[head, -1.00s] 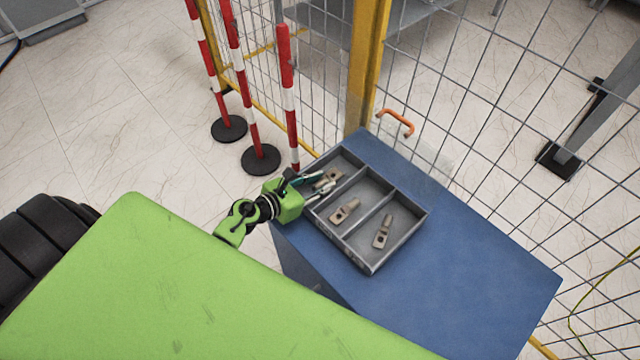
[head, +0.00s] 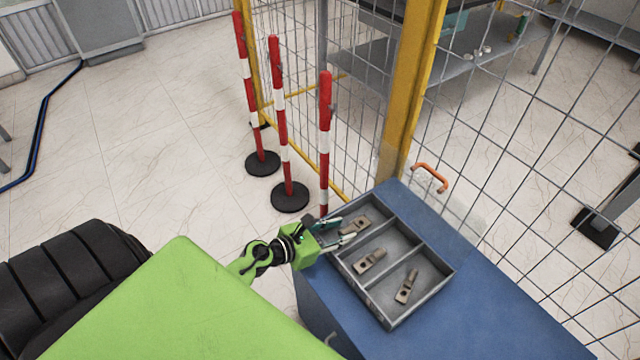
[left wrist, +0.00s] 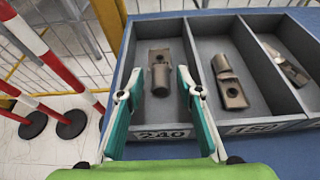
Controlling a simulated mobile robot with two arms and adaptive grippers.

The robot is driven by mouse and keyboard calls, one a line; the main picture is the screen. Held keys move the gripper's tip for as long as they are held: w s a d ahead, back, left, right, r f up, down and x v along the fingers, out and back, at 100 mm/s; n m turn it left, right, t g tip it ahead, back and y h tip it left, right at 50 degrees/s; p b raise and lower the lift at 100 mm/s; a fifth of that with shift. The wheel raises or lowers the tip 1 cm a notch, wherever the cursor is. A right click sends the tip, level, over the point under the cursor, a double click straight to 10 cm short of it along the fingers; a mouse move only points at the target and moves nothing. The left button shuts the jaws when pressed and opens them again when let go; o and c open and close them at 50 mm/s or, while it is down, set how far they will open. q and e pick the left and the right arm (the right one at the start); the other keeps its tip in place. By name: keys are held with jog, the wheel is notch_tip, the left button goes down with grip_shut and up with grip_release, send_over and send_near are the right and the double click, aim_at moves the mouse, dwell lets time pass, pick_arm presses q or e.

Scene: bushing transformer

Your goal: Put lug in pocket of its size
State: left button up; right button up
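A grey tray (head: 392,322) with three pockets stands on a blue cabinet. Each pocket holds one metal lug: the far-left pocket's lug (head: 355,226), the middle pocket's lug (head: 370,260) and the right pocket's lug (head: 406,287). In the left wrist view the left pocket is labelled 240 (left wrist: 165,134) and the middle one 150 (left wrist: 258,127). My left gripper (head: 340,231) is open and empty at the near edge of the 240 pocket. In the left wrist view its fingers (left wrist: 158,98) frame the lug (left wrist: 160,75), which appears beyond the tips. My right gripper is out of view.
The blue cabinet top (head: 470,310) is clear to the right of the tray. A wire fence with a yellow post (head: 412,85) and an orange handle (head: 430,177) stand behind. Red-and-white posts (head: 325,140) stand left of the tray.

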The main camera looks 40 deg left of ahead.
pick_arm(q)
jog(key=v, duration=0.7)
jog(key=shift+s+a, duration=0.1)
jog(key=shift+s, duration=0.25)
jog(key=shift+s+a+r+b, duration=0.2)
jog(key=shift+s+r+b, duration=0.15)
jog(key=shift+s, duration=0.2)
